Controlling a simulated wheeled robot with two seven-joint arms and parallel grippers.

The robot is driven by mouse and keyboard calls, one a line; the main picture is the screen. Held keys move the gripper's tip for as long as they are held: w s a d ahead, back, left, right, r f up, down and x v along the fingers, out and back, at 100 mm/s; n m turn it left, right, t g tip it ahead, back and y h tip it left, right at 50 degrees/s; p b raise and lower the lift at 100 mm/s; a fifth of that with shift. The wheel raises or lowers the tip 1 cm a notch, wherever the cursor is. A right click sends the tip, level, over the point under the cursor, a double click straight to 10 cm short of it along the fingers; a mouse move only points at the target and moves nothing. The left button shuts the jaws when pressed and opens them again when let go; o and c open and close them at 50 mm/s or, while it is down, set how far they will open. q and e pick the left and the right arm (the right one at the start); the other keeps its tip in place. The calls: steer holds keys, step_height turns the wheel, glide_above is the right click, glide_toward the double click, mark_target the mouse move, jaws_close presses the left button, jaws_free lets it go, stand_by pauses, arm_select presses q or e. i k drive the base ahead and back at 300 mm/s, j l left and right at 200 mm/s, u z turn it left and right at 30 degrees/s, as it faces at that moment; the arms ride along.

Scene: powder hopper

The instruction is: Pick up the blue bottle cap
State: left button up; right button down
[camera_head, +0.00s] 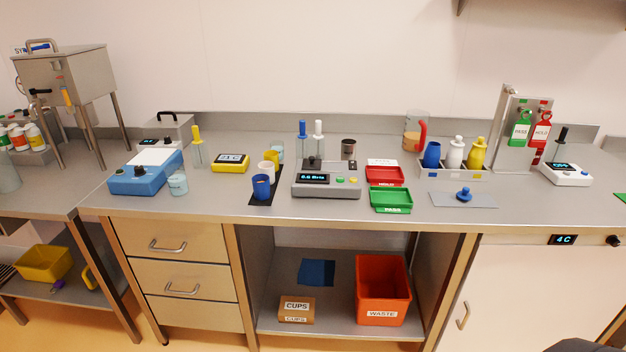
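A small blue cap with a knob-like top (464,194) sits on a flat grey mat (484,201) on the right part of the counter. Behind it, a rack (487,172) holds a blue bottle (432,155), a white bottle (455,153) and a yellow bottle (478,153). The blue bottle looks uncapped, with no narrow top like the other two.
Green PASS tray (391,208) and red HOLD tray (385,181) lie left of the mat, beside a grey tester (326,191). A metal stand with tags (508,145) and a white device (566,174) stand to the right. Counter around the mat is clear.

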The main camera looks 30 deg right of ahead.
mark_target(464, 196)
steer(key=j+z, duration=0.1)
steer(key=z, duration=0.25)
steer(key=i+j+z, duration=0.1)
steer(key=z, duration=0.25)
steer(key=j+z, duration=0.2)
steer(key=z, duration=0.15)
